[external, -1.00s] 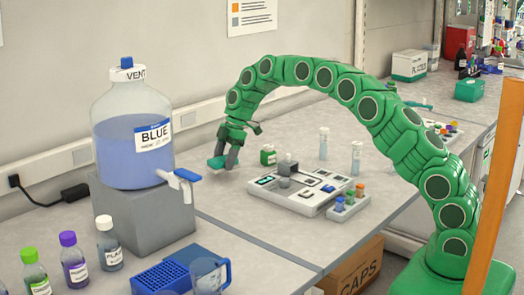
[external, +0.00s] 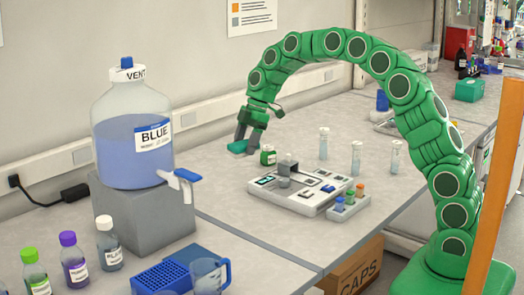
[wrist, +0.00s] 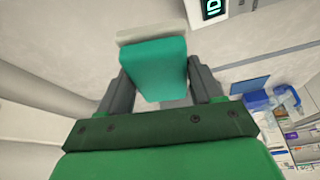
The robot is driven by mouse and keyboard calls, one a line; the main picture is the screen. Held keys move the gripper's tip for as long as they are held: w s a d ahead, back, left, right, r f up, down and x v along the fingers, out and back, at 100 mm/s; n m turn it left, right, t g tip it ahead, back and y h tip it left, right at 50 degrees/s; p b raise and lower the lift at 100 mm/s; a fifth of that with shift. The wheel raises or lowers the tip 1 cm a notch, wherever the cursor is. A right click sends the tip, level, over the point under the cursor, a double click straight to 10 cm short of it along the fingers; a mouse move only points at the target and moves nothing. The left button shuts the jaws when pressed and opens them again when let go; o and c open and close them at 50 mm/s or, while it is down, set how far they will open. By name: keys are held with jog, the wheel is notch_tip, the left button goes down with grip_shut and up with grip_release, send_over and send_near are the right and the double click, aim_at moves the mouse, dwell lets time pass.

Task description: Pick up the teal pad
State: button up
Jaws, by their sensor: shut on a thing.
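The teal pad (external: 236,147) is between the fingers of my gripper (external: 247,140), over the back of the bench, left of the small green bottle (external: 268,155). In the wrist view the pad (wrist: 154,66) fills the gap between the two dark fingers of my gripper (wrist: 160,84), which are shut on its sides. A pale strip (wrist: 150,33) shows along the pad's far edge. I cannot tell how high the pad is above the bench.
A white instrument (external: 300,190) stands in front of the green bottle, with clear tubes (external: 323,145) behind it and to its right. A large blue-liquid jug (external: 133,130) on a grey block (external: 145,215) stands to the left. The wall is close behind my gripper.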

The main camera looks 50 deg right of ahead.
jog(key=shift+s+d+r, duration=0.1)
jog(key=shift+s+r, duration=0.3)
jog(key=shift+s, duration=0.45)
jog(key=shift+s+d+r, duration=0.1)
jog(key=shift+s+r, duration=0.25)
jog(key=shift+s, duration=0.5)
jog(key=shift+s+r, duration=0.4)
jog(key=shift+s, duration=0.45)
